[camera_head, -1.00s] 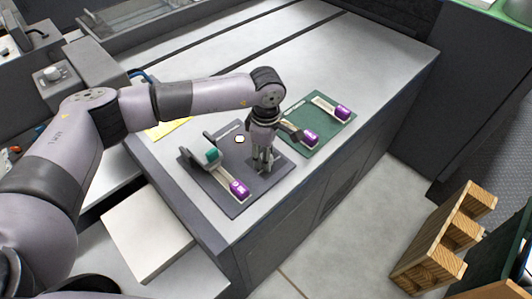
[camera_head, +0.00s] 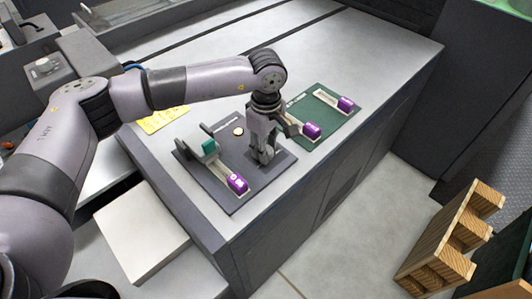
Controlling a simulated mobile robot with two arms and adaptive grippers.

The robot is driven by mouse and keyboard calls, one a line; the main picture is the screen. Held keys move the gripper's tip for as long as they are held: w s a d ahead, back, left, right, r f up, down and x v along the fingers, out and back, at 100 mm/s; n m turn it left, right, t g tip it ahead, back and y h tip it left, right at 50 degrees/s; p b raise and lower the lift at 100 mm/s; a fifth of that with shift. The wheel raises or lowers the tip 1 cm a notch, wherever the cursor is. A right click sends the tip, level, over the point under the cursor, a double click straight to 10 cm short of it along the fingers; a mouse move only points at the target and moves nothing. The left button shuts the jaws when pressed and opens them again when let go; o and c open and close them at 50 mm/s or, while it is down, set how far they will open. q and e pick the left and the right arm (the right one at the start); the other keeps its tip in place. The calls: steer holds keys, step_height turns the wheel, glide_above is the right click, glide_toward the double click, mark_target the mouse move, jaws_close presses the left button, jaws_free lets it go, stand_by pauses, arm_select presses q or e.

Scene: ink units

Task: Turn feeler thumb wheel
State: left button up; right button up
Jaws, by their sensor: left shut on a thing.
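A dark grey plate (camera_head: 235,203) lies on the bench top. It bears an ink unit with a teal block (camera_head: 209,147) and a purple block (camera_head: 237,182) at its near end. My left gripper (camera_head: 265,157) points down at the right part of this plate, shut on a small part low on the plate. I take this part to be the feeler thumb wheel; the fingers hide it. My right gripper is not in view.
A green plate (camera_head: 318,137) with two more purple-ended units lies just right of the gripper, close to it. A yellow sheet (camera_head: 165,119) lies behind my left arm. The bench top (camera_head: 375,52) is clear at the back right. A wooden rack (camera_head: 450,240) stands at the lower right.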

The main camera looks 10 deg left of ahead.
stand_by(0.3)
arm_select(q)
steer(key=o, duration=1.1)
steer(key=shift+o, duration=0.2)
step_height(320, 180, up, 12)
stand_by(0.7)
